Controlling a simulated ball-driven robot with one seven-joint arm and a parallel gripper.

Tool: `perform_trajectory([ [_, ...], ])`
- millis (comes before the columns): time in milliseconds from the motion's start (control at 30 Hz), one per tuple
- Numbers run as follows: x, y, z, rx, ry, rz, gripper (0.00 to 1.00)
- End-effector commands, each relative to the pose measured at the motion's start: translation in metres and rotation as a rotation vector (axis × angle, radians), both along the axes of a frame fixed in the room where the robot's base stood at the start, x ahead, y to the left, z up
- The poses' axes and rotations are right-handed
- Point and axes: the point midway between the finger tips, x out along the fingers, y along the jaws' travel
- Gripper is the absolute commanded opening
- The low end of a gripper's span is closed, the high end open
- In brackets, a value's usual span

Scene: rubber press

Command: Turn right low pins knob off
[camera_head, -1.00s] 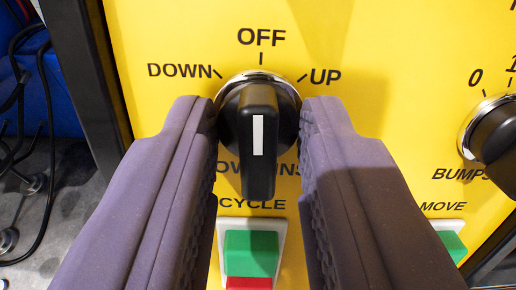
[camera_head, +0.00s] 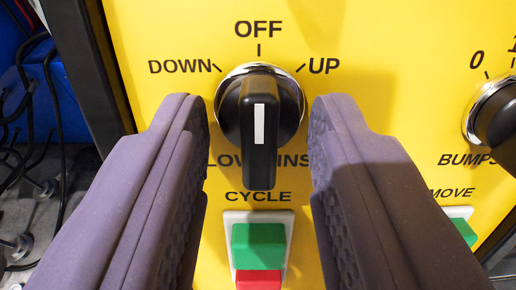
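A black rotary knob (camera_head: 260,118) with a white pointer line and a chrome ring sits on a yellow panel (camera_head: 400,110). The labels DOWN, OFF and UP stand around its top, and a label partly hidden below it appears to read LOW PINS. The white line is vertical, in line with OFF. My gripper (camera_head: 259,108) is open, with one purple-grey padded finger on each side of the knob. A yellow gap shows between each finger and the knob, so neither appears to touch it.
Below the knob is a CYCLE switch with a green button (camera_head: 258,246) and a red one (camera_head: 258,279). At the right edge are another black knob (camera_head: 497,122) and a green MOVE button (camera_head: 465,231). Black cables (camera_head: 58,120) hang at the left, beyond the panel's dark frame.

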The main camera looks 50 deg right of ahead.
Motion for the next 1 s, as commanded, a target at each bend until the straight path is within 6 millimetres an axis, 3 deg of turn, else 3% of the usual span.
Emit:
perform_trajectory([
  [400,-0.042,0.050,0.020,0.002,0.001,0.003,0.37],
  [900,-0.047,0.056,0.020,0.001,0.000,0.001,0.37],
  [1000,-0.040,0.060,0.025,0.011,-0.010,0.023,0.37],
])
